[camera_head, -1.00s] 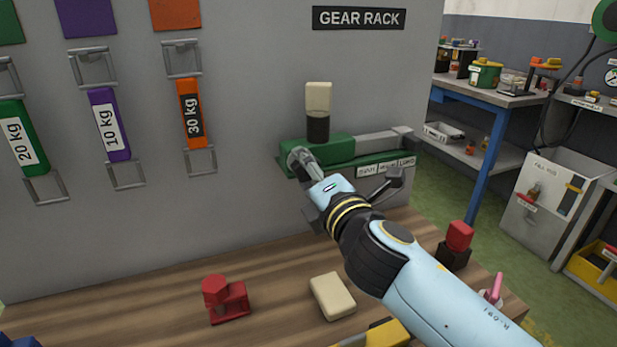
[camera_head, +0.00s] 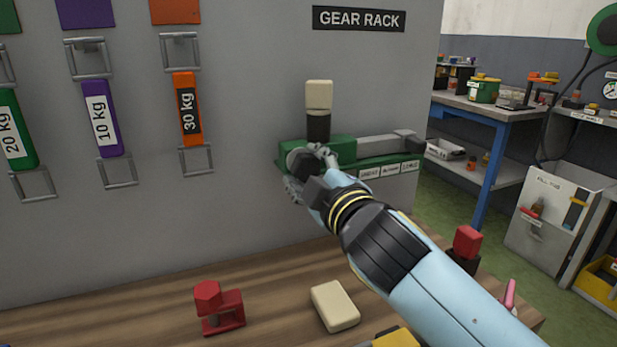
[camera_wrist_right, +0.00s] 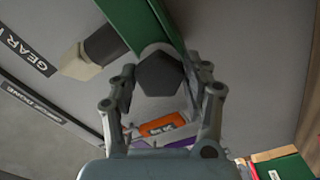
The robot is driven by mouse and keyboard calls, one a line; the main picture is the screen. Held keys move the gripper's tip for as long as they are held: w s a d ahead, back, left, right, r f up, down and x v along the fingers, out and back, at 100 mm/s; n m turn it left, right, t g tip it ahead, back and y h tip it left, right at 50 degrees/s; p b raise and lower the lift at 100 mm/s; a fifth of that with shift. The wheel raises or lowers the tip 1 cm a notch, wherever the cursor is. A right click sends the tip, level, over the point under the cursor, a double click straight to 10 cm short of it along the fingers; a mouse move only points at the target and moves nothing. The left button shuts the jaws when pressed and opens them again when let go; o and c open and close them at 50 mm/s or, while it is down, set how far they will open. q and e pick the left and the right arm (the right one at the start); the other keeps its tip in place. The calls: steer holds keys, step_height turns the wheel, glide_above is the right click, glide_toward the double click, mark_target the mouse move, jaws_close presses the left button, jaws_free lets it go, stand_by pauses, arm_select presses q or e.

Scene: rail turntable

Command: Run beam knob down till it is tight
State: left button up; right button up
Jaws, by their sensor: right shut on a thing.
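The beam knob (camera_wrist_right: 160,75) is a dark, many-sided knob, seen between my fingers in the right wrist view. It sits at the left front end of the green beam bracket (camera_head: 340,148) on the grey panel. My right gripper (camera_head: 308,171) is at that end, one finger above and one below. It is shut on the knob; its fingers (camera_wrist_right: 162,88) flank the knob in the wrist view. In the head view my fingers and wrist hide most of the knob. My left gripper is not in view.
A cream block on a black stem (camera_head: 319,100) stands just above the bracket. Orange, purple and green weights hang left. A red clamp-like part (camera_head: 219,308) and a cream block (camera_head: 335,306) lie on the wooden bench below. A blue-legged table (camera_head: 500,112) stands at right.

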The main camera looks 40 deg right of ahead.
steer(key=shift+f+m, duration=0.15)
steer(key=shift+m, duration=0.55)
steer(key=shift+m+b, duration=0.3)
steer(key=shift+b, duration=0.05)
steer(key=o, duration=1.1)
steer(key=shift+s, duration=0.1)
steer(key=v, duration=1.2)
